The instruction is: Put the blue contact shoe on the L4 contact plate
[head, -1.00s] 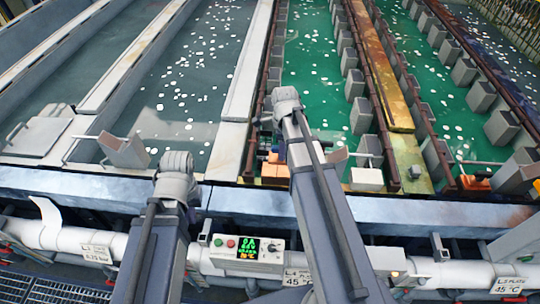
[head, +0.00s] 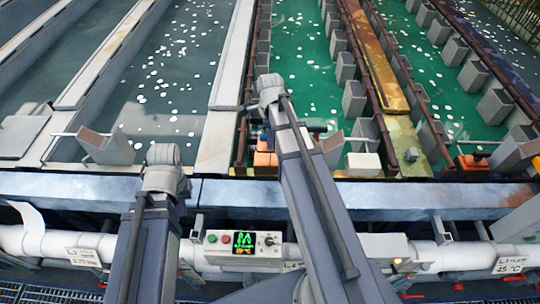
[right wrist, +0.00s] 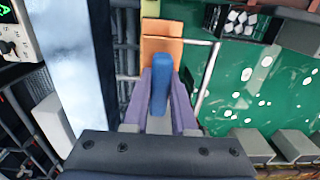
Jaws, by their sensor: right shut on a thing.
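The blue contact shoe (right wrist: 162,91) is a narrow blue block, upright in the right wrist view. My right gripper (right wrist: 161,95) is shut on it, with a purple finger on each side. An orange contact plate (right wrist: 161,52) lies just beyond the shoe in that view; a gap between them cannot be judged. In the head view an orange block (head: 264,160) shows at the tank edge beside my right arm, whose gripper is hidden there. I cannot read which line it belongs to. Only my left arm's upper links show; its gripper is not in view.
Green liquid tanks (head: 305,60) with rows of grey boxes lie behind. A control box (head: 243,243) and white pipes run along the front, below a long pale blue rail (head: 400,192).

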